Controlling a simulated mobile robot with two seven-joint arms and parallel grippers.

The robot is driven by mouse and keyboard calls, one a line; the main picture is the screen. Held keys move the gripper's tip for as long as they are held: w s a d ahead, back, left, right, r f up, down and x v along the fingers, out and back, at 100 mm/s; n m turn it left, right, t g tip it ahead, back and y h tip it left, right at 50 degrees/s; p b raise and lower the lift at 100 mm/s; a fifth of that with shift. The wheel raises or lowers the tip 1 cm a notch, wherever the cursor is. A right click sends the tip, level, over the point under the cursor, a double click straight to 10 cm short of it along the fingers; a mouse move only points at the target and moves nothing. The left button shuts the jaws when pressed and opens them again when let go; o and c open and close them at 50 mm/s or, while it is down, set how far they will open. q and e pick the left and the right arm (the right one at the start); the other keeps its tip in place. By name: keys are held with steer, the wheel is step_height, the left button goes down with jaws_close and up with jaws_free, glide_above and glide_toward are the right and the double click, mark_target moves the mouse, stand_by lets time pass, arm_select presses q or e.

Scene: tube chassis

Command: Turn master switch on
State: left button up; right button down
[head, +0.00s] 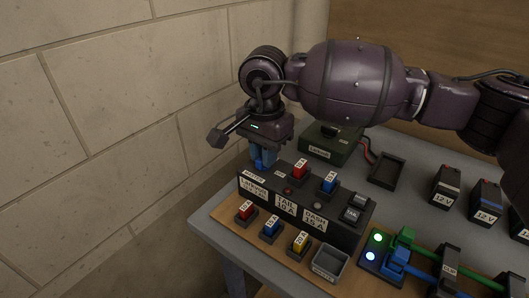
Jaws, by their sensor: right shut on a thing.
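The black fuse panel (300,210) stands on the bench with a MASTER label (254,180) at its left end. My right gripper (263,160) points down at that end, its blue fingers shut on the master switch. The fingers hide the switch, so its position cannot be told. A small red lamp (288,191) sits on the panel top to the right of the fingers. My left gripper is not in view.
A red fuse (299,169) and a blue fuse (329,183) stand in the panel. Several loose fuses lie in front, beside a grey bin (330,264). A green box (331,142) stands behind. Connectors with lit lamps (378,237) are at right. A block wall is at left.

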stand_by(0.5)
steer(key=c, duration=1.1)
jaws_free()
step_height(320, 180, up, 11)
steer(key=shift+f+p, duration=0.1)
steer(key=shift+p, duration=0.5)
